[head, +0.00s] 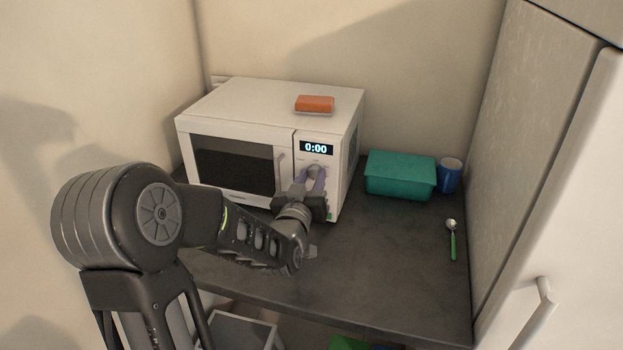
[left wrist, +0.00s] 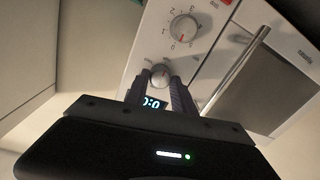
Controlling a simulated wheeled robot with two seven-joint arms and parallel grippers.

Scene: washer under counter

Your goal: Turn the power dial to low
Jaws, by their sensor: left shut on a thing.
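A white microwave (head: 245,100) stands on the dark counter, its display reading 0:00. The power dial (head: 315,170) is a small round knob just below the display. My left gripper (head: 314,177) reaches the control panel from the front, its two fingers shut on this dial. In the left wrist view, which looks upside down, the fingertips (left wrist: 163,82) are at either side of the power dial (left wrist: 160,72). A larger numbered dial (left wrist: 184,28) beside it is free, its red mark near 0. The power dial's setting is too small to read. My right gripper is not in view.
An orange block (head: 314,104) lies on top of the microwave. A teal container (head: 400,176), a blue mug (head: 450,175) and a green-handled spoon (head: 452,240) are to the right on the counter (head: 385,260).

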